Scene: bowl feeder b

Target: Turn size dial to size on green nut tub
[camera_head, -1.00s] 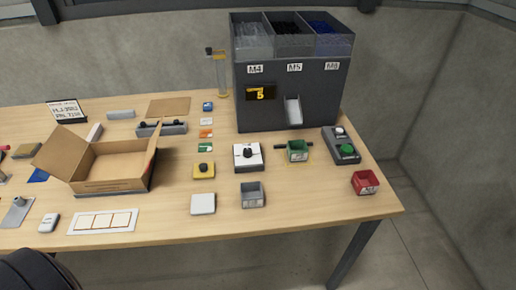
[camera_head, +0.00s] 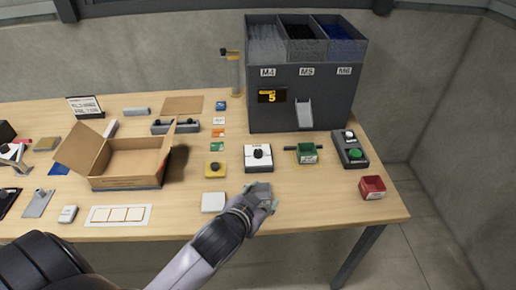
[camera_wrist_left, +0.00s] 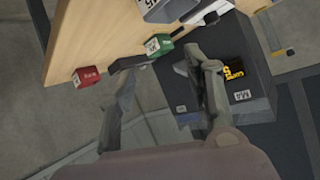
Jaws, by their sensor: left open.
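The size dial (camera_head: 258,154) is a black knob on a white square box near the middle of the table in the head view. The green nut tub (camera_head: 307,152) sits to its right, with a white label too small to read. It also shows in the left wrist view (camera_wrist_left: 157,46). My left gripper (camera_head: 264,198) is open and empty in front of the dial box, apart from it. It hides most of a grey tub. Its two spread fingers also show in the wrist view (camera_wrist_left: 163,60). My right gripper is out of view.
The feeder (camera_head: 300,112) stands behind, its display (camera_head: 272,96) showing 5. A red tub (camera_head: 372,188) and a button box (camera_head: 350,150) are at right. A yellow-based knob (camera_head: 215,169), white square (camera_head: 213,202) and open carton (camera_head: 128,184) lie left.

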